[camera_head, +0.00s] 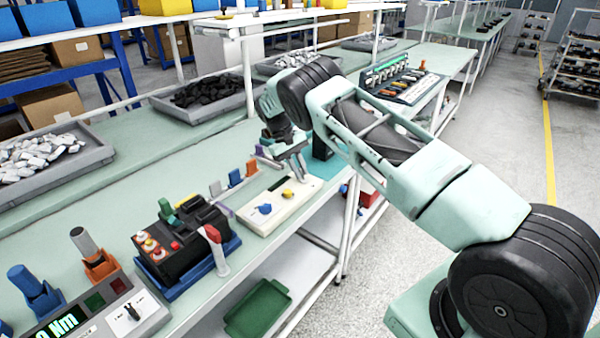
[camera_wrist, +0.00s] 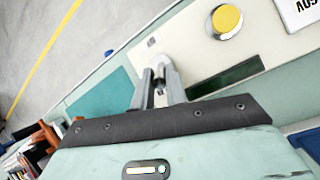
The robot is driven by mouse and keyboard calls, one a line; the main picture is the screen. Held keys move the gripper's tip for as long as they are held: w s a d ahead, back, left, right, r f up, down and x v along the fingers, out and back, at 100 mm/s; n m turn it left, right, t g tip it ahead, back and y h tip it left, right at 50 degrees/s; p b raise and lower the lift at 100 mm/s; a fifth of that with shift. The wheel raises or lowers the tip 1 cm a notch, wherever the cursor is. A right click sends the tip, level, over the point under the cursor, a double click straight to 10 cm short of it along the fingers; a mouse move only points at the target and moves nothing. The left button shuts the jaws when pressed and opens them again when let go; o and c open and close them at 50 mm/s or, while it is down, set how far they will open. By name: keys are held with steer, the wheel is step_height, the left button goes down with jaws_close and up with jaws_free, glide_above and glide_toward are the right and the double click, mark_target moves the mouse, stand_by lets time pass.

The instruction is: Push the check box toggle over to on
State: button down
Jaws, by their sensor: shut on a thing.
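The check box (camera_head: 265,225) is a low cream box at the bench's front edge, with a blue knob (camera_head: 264,209) and a yellow button (camera_head: 288,193) on top. The wrist view shows its cream face (camera_wrist: 195,50), the yellow button (camera_wrist: 227,19) and a dark window (camera_wrist: 226,77). My gripper (camera_head: 299,174) reaches down over the box's far end. In the wrist view my gripper (camera_wrist: 160,76) has its fingers close together, shut on the small grey toggle (camera_wrist: 160,88). The fingers hide most of the toggle, so its position cannot be told.
A black breaker (camera_head: 178,245) in a blue holder and a red-and-white tool (camera_head: 215,250) stand left of the box. Several coloured holders (camera_head: 235,178) stand behind it. A tester (camera_head: 130,310) is at front left. Grey part trays (camera_head: 205,100) line the back.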

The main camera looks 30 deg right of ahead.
stand_by(0.4)
steer(key=c, duration=1.4)
jaws_free()
steer(key=shift+c, duration=0.2)
